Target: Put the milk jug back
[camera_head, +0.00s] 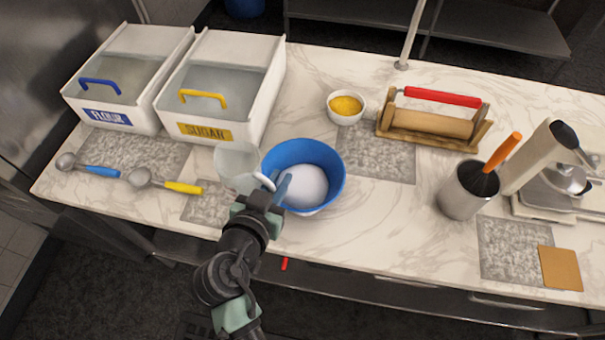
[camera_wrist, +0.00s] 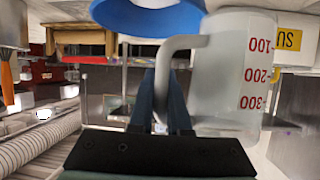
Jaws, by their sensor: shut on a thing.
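The milk jug (camera_head: 236,160) is a clear, frosted measuring jug with red marks, which show in the wrist view (camera_wrist: 232,75). It looks roughly upright, just left of the blue bowl (camera_head: 334,163), which holds white contents. My gripper (camera_head: 281,187) is shut on the jug's handle; the handle runs between the fingers (camera_wrist: 168,95) in the wrist view. A grey speckled mat (camera_head: 203,208) shows below and left of the jug. I cannot tell whether the jug touches the counter or hangs above it.
The sugar bin (camera_head: 205,130) and flour bin (camera_head: 110,117) stand behind and left. Blue (camera_head: 98,171) and yellow (camera_head: 183,187) scoops lie at the left. A yellow-filled bowl (camera_head: 345,118), rolling pin rack (camera_head: 430,122) and utensil pot (camera_head: 462,198) stand right. Marble counter (camera_head: 350,235) is clear in front.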

